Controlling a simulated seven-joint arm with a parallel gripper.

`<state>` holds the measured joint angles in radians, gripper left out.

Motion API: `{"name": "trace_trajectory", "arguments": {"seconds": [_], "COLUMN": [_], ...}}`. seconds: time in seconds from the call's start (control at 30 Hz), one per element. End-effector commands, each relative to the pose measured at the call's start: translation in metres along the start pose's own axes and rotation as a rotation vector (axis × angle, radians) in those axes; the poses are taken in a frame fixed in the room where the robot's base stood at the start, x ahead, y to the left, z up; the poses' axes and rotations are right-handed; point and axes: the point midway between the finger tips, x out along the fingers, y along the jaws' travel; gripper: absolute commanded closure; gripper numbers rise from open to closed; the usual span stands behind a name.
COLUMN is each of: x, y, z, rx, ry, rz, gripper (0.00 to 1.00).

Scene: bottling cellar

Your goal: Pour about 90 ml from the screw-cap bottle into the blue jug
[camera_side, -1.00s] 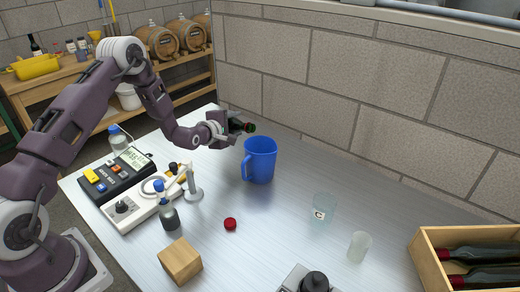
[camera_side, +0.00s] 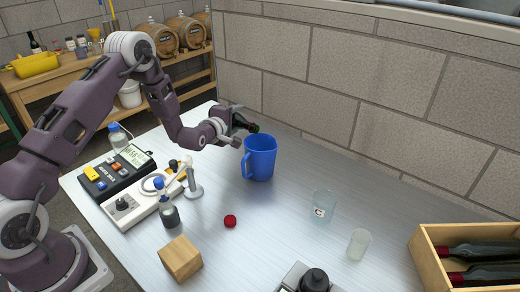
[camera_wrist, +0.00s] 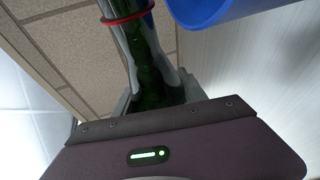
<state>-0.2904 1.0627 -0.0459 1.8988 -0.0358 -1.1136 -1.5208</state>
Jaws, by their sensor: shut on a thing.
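The dark green screw-cap bottle (camera_side: 243,124) is in my gripper (camera_side: 232,125), tilted with its neck pointing right and slightly down over the rim of the blue jug (camera_side: 260,160). In the wrist view the green bottle (camera_wrist: 150,65) lies between my gripper's jaws (camera_wrist: 160,90), with a red ring around its neck, and part of the blue jug (camera_wrist: 205,10) shows at the top. The jug stands upright on the table, handle toward the left. I cannot make out any stream, and the jug's inside is hidden. A red cap (camera_side: 230,221) lies on the table.
A wooden block (camera_side: 180,258), a glass beaker (camera_side: 323,205) and a frosted cup (camera_side: 358,244) stand toward the front. A wooden crate (camera_side: 425,250) with bottles is at the right. Instruments (camera_side: 120,172) and small bottles fill the left. A block wall runs behind.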

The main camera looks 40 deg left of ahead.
Motion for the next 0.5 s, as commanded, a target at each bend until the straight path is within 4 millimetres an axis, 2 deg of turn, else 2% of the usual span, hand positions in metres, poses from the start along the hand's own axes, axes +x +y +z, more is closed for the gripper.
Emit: {"name": "trace_trajectory", "arguments": {"seconds": [0.5], "x": [0.0004], "y": [0.0022], "z": [-0.0013], "rx": [0.061], "ry": [0.017], "rz": [0.027], "gripper": [1.0]}}
